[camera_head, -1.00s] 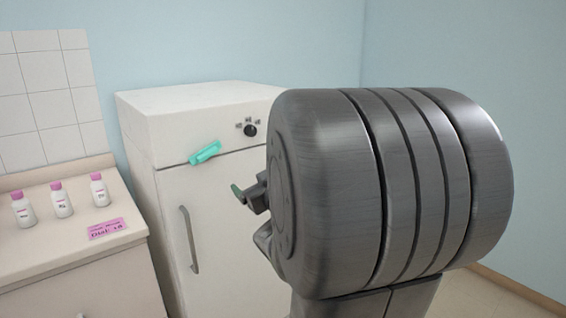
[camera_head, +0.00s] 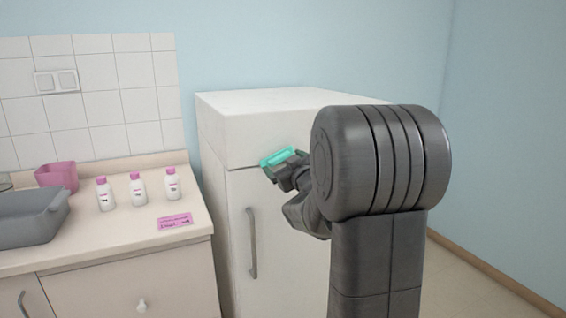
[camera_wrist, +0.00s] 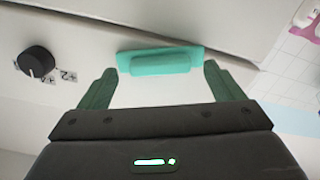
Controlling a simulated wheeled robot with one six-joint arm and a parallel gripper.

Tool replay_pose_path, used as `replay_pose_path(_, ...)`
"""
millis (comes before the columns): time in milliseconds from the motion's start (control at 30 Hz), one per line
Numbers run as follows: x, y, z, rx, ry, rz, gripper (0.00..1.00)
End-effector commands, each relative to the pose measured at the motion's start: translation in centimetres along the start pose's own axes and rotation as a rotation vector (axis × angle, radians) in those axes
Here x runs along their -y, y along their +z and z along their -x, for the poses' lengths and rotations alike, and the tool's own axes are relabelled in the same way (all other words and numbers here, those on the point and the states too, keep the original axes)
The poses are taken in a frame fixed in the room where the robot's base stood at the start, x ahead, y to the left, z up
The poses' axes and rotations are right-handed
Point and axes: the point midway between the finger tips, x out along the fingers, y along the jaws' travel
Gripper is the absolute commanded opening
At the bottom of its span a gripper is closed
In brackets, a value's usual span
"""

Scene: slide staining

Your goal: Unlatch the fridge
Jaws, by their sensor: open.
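The fridge (camera_head: 285,230) is white and stands against the wall, with a vertical grey handle (camera_head: 252,243) on its door. A teal latch (camera_head: 279,156) sits at the seam between the door and the top panel, tilted in the head view. In the wrist view the latch (camera_wrist: 160,60) lies just ahead of my gripper (camera_wrist: 157,82), between the lines of its two green fingers. The fingers are apart and nothing is clamped between them. In the head view my gripper (camera_head: 291,171) is close to the latch, and its fingertips are partly hidden.
A dark knob (camera_wrist: 37,62) is on the fridge panel at the left of the wrist view. A counter (camera_head: 110,238) left of the fridge carries three pink-capped bottles (camera_head: 138,189), a pink label (camera_head: 174,222), a grey tray (camera_head: 28,220) and a pink container (camera_head: 57,176).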

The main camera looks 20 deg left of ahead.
Motion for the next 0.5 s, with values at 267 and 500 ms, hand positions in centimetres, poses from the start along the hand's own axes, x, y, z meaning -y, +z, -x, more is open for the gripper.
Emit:
replay_pose_path(267,0.01,0.01,-1.48,0.000,0.000,-0.001,0.87)
replay_pose_path(500,0.00,0.02,-1.47,0.001,0.000,-0.001,0.81)
